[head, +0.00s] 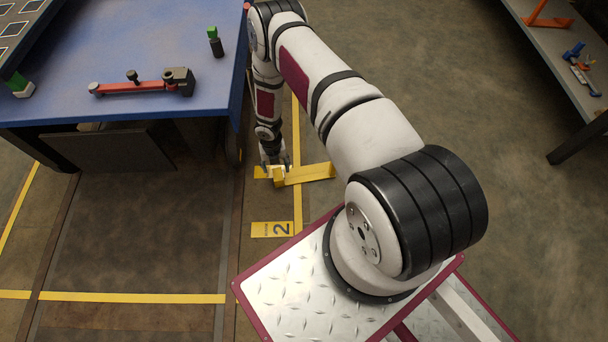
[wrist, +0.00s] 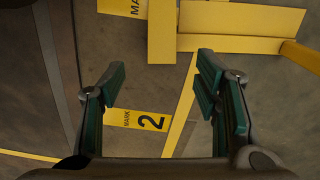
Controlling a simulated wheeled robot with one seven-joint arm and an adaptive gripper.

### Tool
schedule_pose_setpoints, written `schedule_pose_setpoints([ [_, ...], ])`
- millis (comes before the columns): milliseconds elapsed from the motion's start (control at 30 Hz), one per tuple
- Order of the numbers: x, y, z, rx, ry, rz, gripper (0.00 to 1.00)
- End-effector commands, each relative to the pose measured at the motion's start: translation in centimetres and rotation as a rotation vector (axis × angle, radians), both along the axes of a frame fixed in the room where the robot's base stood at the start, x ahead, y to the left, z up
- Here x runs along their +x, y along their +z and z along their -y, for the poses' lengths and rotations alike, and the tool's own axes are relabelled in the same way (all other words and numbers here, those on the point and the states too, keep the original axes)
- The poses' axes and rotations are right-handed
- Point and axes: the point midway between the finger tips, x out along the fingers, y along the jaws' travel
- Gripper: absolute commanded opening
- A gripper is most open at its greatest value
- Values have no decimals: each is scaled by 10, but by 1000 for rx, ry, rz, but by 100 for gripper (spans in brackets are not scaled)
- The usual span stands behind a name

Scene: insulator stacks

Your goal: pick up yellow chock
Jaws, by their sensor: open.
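The yellow chock (head: 312,174) lies on the floor below the edge of the blue table, beside my gripper (head: 275,170). In the wrist view the chock (wrist: 240,42) fills the upper right. It shows as a long flat yellow bar with a block (wrist: 162,32) at its left end. My gripper (wrist: 163,88) is open and empty, with its two green-padded fingers apart. In that view the chock lies above the fingertips in the picture, not between them. The height of the fingers over the floor is hard to tell.
Yellow floor tape (wrist: 182,112) and a yellow "2" label (head: 271,229) mark the floor. The blue table (head: 120,50) at left carries a red tool (head: 135,87) and a green-topped black piece (head: 215,42). A grey bench (head: 570,60) stands at right.

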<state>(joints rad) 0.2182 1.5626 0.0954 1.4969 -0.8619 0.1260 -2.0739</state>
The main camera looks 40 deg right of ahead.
Motion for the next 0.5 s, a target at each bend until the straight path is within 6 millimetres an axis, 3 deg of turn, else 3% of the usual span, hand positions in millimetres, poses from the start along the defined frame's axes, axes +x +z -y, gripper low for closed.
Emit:
schedule_pose_setpoints([
  [33,-1,-15,0,0,-1,-1,57],
  [200,0,-41,1,0,-2,0,57],
  [500,1,-55,1,0,-3,0,57],
])
